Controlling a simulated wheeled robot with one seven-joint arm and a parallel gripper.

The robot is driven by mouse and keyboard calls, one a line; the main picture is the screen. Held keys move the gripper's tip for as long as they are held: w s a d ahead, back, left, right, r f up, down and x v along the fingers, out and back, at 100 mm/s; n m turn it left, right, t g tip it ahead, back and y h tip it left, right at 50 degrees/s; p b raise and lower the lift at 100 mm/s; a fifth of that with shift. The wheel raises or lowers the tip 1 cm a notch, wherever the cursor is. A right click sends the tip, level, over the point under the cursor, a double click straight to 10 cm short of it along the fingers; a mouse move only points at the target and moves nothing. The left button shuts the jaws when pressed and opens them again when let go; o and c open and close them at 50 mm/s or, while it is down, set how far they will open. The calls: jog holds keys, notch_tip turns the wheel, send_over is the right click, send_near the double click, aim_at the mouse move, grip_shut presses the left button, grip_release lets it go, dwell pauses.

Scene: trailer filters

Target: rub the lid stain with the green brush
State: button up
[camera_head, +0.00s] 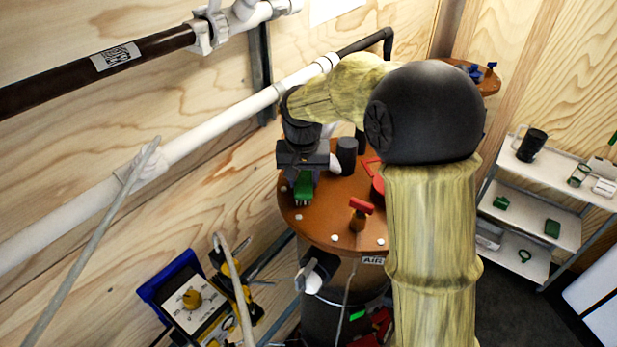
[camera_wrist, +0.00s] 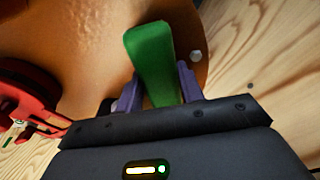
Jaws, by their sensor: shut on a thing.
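The green brush (camera_head: 303,187) is held in my gripper (camera_head: 301,172), over the left part of the round orange-brown lid (camera_head: 330,222). In the wrist view the green brush (camera_wrist: 152,62) stands between the two purple fingers of my gripper (camera_wrist: 156,88), with the lid (camera_wrist: 85,45) behind it. The gripper is shut on the brush. The brush looks close to the lid, but I cannot tell whether it touches. I cannot make out a stain on the lid; my arm and gripper hide part of it.
A red-handled valve (camera_head: 360,210) and a dark cylinder (camera_head: 347,155) stand on the lid; a red part (camera_wrist: 30,100) shows left in the wrist view. A white pipe (camera_head: 190,140) runs along the wooden wall behind. A shelf (camera_head: 545,185) with small items stands at the right.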

jog(key=shift+r, duration=0.1)
jog(key=shift+r+p, duration=2.5)
jog(key=shift+r, duration=0.45)
jog(key=shift+r+p, duration=1.35)
jog(key=shift+r, duration=0.2)
